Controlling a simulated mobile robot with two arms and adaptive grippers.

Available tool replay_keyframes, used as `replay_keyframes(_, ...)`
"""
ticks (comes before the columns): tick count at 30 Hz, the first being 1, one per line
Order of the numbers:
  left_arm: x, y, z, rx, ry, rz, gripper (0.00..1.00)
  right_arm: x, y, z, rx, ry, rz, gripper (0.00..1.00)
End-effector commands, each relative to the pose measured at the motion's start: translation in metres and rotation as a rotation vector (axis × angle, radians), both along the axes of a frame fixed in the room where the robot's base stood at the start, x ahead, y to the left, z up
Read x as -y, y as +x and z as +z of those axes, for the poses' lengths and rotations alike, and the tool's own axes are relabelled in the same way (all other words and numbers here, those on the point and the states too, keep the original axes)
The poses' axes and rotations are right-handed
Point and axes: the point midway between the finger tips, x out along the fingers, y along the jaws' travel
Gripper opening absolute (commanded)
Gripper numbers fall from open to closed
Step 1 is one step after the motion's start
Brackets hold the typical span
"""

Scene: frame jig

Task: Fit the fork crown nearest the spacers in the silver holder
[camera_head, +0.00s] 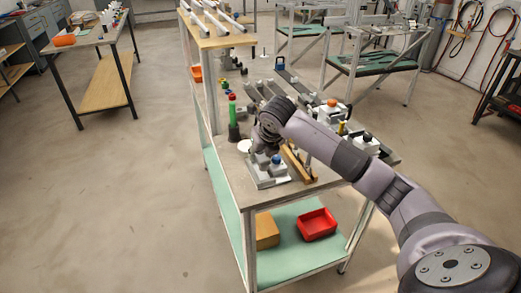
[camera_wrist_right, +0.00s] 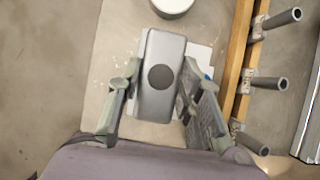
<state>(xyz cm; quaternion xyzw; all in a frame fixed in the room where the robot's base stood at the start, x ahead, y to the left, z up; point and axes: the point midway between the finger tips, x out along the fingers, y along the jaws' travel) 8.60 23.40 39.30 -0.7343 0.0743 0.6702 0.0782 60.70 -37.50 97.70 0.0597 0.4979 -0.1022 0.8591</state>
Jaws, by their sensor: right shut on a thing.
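My right gripper (camera_wrist_right: 158,85) is shut on a grey rounded block with a dark round spot, which looks like a fork crown (camera_wrist_right: 163,50). One finger is on each side of it. Below the crown lies a pale plate (camera_wrist_right: 199,55) that looks like part of the silver holder (camera_head: 266,181), a light-grey fixture with a blue knob at the bench's near end. I cannot tell whether the crown touches it. In the head view my right gripper (camera_head: 263,149) is low over this fixture and the crown is hidden. I cannot clearly identify the spacers. My left gripper is not in view.
A wooden rack (camera_head: 297,163) with several grey tube stubs (camera_wrist_right: 270,83) stands right of the fixture. A white round piece (camera_head: 244,146) and a green-and-red post (camera_head: 233,115) are behind it. A red bin (camera_head: 317,225) sits on the lower shelf. Parts crowd the bench farther back.

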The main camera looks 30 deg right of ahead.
Motion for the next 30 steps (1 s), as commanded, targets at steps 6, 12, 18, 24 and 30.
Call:
replay_keyframes(6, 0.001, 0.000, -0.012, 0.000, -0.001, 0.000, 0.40, 0.000, 0.000, -0.020, 0.000, 0.001, 0.000, 0.00)
replay_keyframes(12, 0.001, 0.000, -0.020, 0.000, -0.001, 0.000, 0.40, 0.000, 0.000, -0.035, 0.001, 0.000, 0.000, 0.00)
replay_keyframes(18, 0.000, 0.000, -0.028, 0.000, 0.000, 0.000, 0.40, 0.001, 0.000, -0.044, 0.001, -0.001, 0.000, 0.00)
replay_keyframes(24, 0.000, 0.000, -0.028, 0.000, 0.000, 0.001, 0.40, 0.000, -0.001, -0.045, -0.004, 0.000, 0.000, 0.00)
replay_keyframes(30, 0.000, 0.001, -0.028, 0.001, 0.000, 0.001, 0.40, 0.000, -0.002, -0.047, -0.008, 0.000, 0.000, 0.39)
